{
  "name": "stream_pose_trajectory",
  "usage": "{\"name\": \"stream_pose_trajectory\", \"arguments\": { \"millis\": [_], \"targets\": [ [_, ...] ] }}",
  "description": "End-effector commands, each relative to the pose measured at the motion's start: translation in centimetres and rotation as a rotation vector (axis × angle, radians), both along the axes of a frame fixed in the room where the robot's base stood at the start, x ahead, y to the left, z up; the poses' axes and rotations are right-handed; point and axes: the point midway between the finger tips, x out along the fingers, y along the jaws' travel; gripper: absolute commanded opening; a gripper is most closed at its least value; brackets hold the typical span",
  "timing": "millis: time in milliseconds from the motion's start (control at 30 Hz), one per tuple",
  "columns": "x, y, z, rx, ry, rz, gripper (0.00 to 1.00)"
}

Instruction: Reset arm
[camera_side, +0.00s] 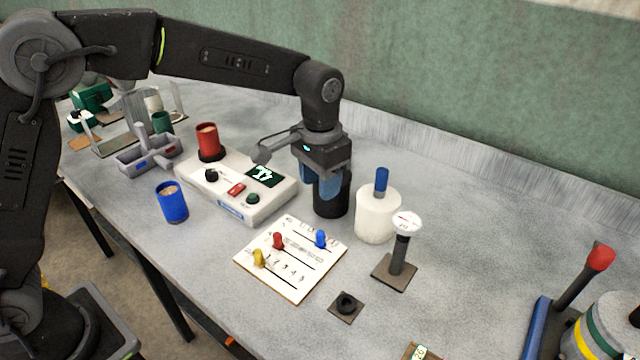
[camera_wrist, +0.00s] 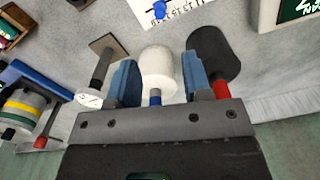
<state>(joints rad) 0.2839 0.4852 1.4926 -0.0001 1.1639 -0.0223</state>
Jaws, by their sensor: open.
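My gripper (camera_side: 320,190) hangs pointing down over the bench, its blue fingers apart and nothing seen held between them. In the wrist view my gripper (camera_wrist: 160,70) has a white cylinder with a blue handle (camera_wrist: 158,66) showing between its fingers. A black cylinder with a red handle (camera_wrist: 216,55) shows beside the right finger. In the side view the black cylinder (camera_side: 331,206) stands partly hidden behind the fingers, its handle out of sight. The white cylinder (camera_side: 376,217) stands upright to the right. I cannot tell whether the fingers touch the black cylinder.
A white scale (camera_side: 262,206) with a green display sits left of my gripper, a red cup (camera_side: 208,142) on it. A blue cup (camera_side: 172,203), a slider board (camera_side: 268,279) and a dial on a post (camera_side: 397,262) stand nearby.

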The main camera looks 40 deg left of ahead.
Motion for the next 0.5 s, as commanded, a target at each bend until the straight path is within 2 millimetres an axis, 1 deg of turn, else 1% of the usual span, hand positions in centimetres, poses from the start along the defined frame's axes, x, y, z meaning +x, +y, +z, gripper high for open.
{"name": "stream_pose_trajectory", "arguments": {
  "millis": [167, 267, 367, 467, 500],
  "targets": [
    [-0.1, 0.1, 0.2, -0.001, -0.003, 0.002, 0.45],
    [-0.7, 0.9, 1.3, -0.006, -0.023, 0.013, 0.45],
    [-2.4, 2.4, 3.5, -0.017, -0.064, 0.034, 0.45],
    [-4.9, 4.5, 6.0, -0.03, -0.119, 0.065, 0.45],
    [-6.1, 5.3, 6.8, -0.035, -0.143, 0.078, 0.45]
  ]
}}
